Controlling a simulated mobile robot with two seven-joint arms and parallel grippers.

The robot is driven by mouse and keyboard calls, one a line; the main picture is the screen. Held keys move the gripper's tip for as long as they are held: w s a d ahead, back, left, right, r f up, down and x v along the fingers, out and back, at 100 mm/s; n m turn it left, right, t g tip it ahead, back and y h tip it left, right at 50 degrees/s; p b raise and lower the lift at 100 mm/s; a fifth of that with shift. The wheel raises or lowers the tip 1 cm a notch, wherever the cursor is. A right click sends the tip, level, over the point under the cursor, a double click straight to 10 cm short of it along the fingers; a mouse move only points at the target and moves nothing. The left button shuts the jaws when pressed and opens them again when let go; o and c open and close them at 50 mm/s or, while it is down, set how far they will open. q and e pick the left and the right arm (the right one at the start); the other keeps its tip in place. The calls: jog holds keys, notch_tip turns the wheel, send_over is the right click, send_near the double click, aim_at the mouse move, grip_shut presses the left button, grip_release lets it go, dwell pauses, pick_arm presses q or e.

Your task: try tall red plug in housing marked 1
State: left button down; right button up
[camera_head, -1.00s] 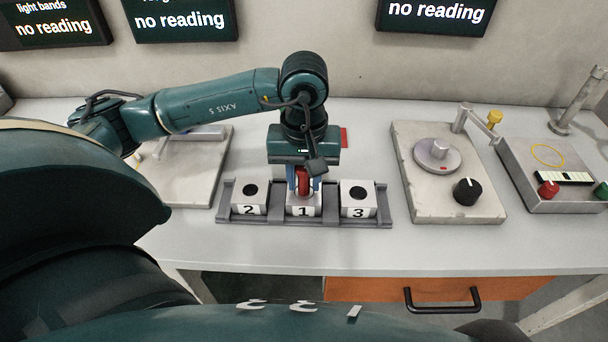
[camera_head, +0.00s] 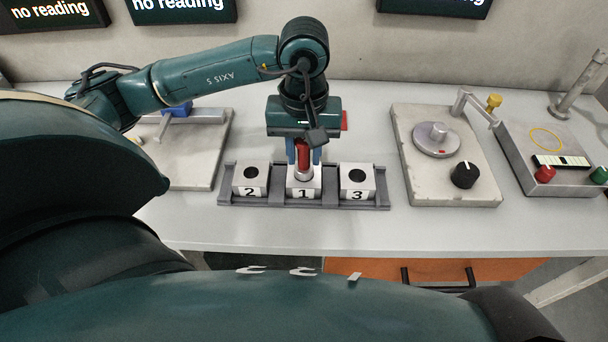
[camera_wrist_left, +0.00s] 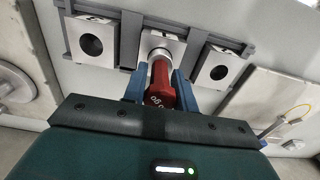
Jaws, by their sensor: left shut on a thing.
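The tall red plug (camera_head: 303,153) is upright between the blue fingers of my left gripper (camera_head: 304,158), which is shut on it. The plug's silver lower part shows beneath the red, at the top of the housing marked 1 (camera_head: 304,193). In the left wrist view the red plug (camera_wrist_left: 160,90) lines up with the middle housing (camera_wrist_left: 163,42). I cannot tell how much of its tip is inside the hole. The housings marked 2 (camera_head: 250,180) and 3 (camera_head: 357,181) have open dark holes. My right gripper is not in view.
The housings stand in a grey rack (camera_head: 230,200) on the pale bench (camera_head: 400,228). To the right are a plate with a disc and black knob (camera_head: 464,175), and a box with red and green buttons (camera_head: 545,173). Another plate (camera_head: 195,170) is at left, partly behind my arm.

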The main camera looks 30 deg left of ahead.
aim_at(304, 140)
pick_arm(q)
jog(key=shift+r+p, duration=1.1)
jog(key=shift+r, duration=1.25)
